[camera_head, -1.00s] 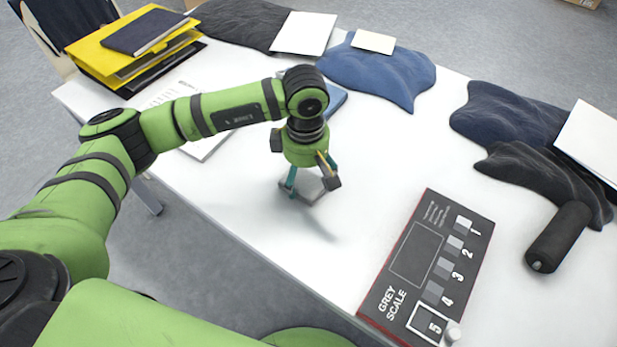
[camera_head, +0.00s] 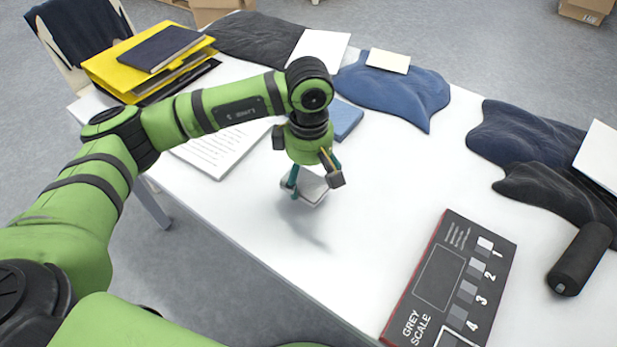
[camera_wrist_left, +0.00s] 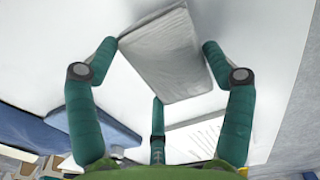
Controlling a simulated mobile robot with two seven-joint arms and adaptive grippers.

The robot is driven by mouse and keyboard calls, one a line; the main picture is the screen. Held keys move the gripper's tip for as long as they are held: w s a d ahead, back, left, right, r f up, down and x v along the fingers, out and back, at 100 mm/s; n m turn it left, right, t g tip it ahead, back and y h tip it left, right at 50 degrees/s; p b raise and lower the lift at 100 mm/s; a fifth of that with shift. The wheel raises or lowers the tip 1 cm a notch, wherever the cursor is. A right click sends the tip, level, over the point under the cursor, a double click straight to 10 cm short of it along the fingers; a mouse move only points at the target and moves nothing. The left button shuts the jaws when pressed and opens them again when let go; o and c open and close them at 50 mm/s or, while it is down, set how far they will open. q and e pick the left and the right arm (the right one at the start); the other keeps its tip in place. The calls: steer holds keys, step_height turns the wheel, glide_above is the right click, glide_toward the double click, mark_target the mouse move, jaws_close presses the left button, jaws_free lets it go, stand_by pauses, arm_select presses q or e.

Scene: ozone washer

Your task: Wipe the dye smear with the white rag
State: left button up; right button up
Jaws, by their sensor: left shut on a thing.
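My left gripper (camera_head: 308,186) is over the white table, toward its front-left edge. It is shut on the white rag (camera_head: 313,187), which looks like a folded, flat grey-white pad. In the left wrist view the rag (camera_wrist_left: 165,55) sits between the fingertips of my left gripper (camera_wrist_left: 164,42), tilted. A faint grey shadow lies on the table below; whether the rag touches the table I cannot tell. I cannot make out a dye smear in either view. My right gripper is not in view.
A grey scale board (camera_head: 450,280) lies at the front right, with a black roller (camera_head: 580,258) beyond it. Dark cloths (camera_head: 525,135) and a blue cloth (camera_head: 395,90) lie behind. A blue pad (camera_head: 345,118) and printed sheet (camera_head: 220,150) are near my arm. The table's middle is clear.

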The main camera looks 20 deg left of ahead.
arm_select(q)
steer(key=shift+r, duration=0.65)
steer(key=shift+a+r+p, duration=0.1)
steer(key=shift+r+p, duration=0.6)
steer(key=shift+r, duration=0.85)
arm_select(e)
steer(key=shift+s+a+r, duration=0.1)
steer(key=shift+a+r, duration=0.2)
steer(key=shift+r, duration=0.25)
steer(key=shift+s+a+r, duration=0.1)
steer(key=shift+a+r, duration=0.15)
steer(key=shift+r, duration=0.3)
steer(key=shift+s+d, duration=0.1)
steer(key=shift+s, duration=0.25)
